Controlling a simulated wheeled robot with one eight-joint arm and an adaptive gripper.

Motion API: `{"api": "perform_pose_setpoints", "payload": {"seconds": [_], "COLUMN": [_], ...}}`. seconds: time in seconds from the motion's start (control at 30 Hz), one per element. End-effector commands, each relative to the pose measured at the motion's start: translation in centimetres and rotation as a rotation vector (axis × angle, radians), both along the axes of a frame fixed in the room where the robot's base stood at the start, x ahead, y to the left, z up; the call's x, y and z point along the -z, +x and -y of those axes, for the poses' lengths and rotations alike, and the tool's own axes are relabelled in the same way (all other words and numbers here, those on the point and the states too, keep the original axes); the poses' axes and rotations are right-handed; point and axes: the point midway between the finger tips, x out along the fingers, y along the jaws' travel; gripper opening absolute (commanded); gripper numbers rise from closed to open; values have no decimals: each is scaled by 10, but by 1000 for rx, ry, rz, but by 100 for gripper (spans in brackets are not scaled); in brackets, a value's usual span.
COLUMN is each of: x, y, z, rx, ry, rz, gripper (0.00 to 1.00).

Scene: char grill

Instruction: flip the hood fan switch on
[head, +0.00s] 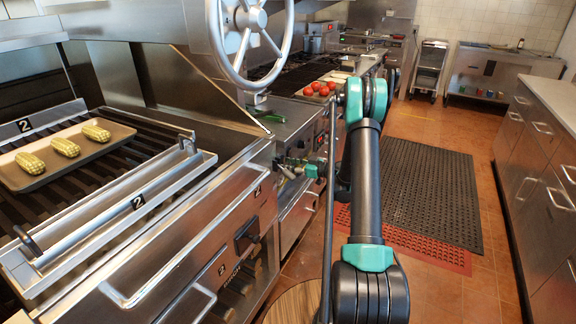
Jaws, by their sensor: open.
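No switch is clearly labelled as the hood fan switch in the head view. A black switch or knob (247,236) is on the steel front panel of the grill, right of centre on that panel. My gripper (290,168) is small in the picture, at the right end of the grill front, above and to the right of the black control. It is open, with nothing visible between its fingers. Its fingertips are close to the steel front, and I cannot tell whether they touch it.
A large steel handwheel (250,42) hangs above the grill. A tray (36,184) with several corn cobs lies on the grates. Tomatoes (319,89) sit on the counter behind. A steel drawer counter (537,150) stands at right. The aisle with a black mat (440,195) is open.

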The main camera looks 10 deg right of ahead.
Motion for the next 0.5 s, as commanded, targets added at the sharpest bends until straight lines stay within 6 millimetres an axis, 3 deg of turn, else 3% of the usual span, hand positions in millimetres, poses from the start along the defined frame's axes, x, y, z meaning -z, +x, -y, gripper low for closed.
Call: {"api": "perform_pose_setpoints", "payload": {"seconds": [0.27,0.5], "x": [-2,-8], "y": [-7,-34], "z": [11,49], "rx": [3,4], "ry": [0,0], "rz": [0,0], "gripper": [43,43]}}
